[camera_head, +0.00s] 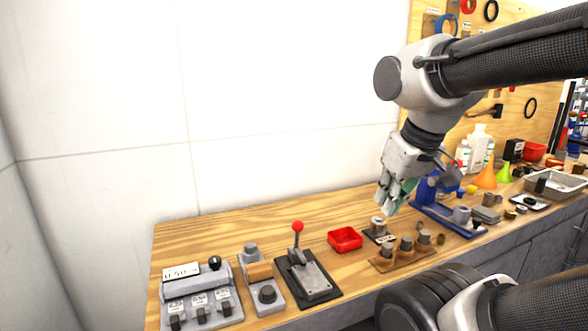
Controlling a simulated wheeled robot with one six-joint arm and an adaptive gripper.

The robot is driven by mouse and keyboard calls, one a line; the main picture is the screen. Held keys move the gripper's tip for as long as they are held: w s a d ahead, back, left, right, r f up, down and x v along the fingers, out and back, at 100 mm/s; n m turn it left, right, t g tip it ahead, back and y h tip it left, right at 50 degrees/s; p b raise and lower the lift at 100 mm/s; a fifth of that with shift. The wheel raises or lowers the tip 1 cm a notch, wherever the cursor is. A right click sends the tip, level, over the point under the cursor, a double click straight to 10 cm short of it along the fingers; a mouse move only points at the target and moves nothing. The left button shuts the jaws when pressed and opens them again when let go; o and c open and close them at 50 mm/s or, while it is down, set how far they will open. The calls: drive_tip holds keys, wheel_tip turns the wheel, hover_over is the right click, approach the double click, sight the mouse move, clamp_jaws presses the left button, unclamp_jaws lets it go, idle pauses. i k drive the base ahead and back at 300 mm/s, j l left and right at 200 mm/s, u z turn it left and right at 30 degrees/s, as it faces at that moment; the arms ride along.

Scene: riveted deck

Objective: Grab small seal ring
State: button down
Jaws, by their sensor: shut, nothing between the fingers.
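Several rings hang on the wooden pegboard at the upper right: a black ring (524,107), another black ring (484,11) higher up, a blue ring (436,26) and a red ring at the top edge. I cannot tell which of them, if any, is the small seal ring. My gripper (390,208) points down over the bench, left of the blue press (427,190) and near a small metal cylinder on a dark plate (386,238). Its fingers look shut, with no object visible between them. The pegboard is partly hidden by my arm.
The wooden bench (215,230) runs along a white wall. It carries a switch box (205,287), a red-knobbed lever (297,228), a red tray (345,229) and a wooden block with metal cylinders (385,266). Bottles, funnels and a metal tray (534,197) crowd the right.

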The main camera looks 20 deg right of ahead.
sight(527, 200)
drive_tip(key=z, duration=2)
drive_tip(key=u, duration=0.4)
drive_tip(key=i+l+u, duration=0.25)
drive_tip(key=l+u, duration=0.25)
drive_tip(key=i+l+u, duration=0.25)
drive_tip(key=l, duration=0.2)
drive_tip(key=i+l, duration=0.15)
drive_tip(key=l, duration=0.45)
drive_tip(key=i+l+u, duration=0.1)
drive_tip(key=l, duration=0.5)
drive_tip(key=i+l+u, duration=0.1)
drive_tip(key=l, duration=0.5)
drive_tip(key=i+l, duration=0.2)
drive_tip(key=l, duration=0.4)
drive_tip(key=i+l+u, duration=0.1)
drive_tip(key=l, duration=0.5)
